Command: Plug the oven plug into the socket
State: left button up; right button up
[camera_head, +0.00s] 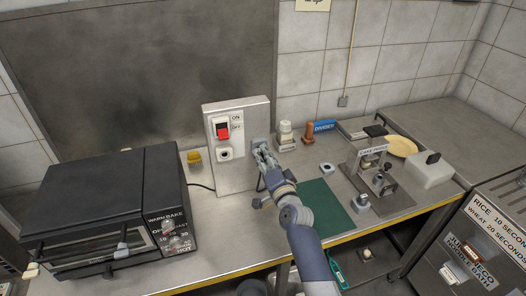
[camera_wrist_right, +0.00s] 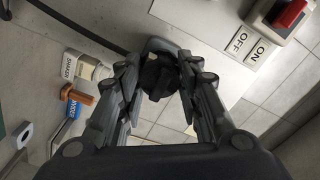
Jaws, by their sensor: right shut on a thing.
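My right gripper (camera_head: 265,155) is at the right side of the upright light panel (camera_head: 239,178). In the right wrist view, its fingers (camera_wrist_right: 158,72) are shut on a dark plug (camera_wrist_right: 156,80). A grey rounded piece shows just beyond the plug, against the panel face; I cannot tell whether it is the socket or whether the plug is seated in it. The panel bears a red switch (camera_head: 223,132) marked ON and OFF, with a small round fitting (camera_head: 224,154) below. The black oven (camera_head: 115,205) stands at the left. My left gripper is not in view.
A black cord (camera_head: 202,186) runs behind the panel. A green mat (camera_head: 326,207) lies right of my arm. A cake press (camera_head: 377,172) and shaker (camera_head: 285,134) stand further right and back.

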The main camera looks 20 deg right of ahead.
jog(key=shift+s, duration=0.1)
jog(key=s+p, duration=0.1)
jog(key=s, duration=0.1)
jog(key=shift+s, duration=0.3)
dwell(0.5)
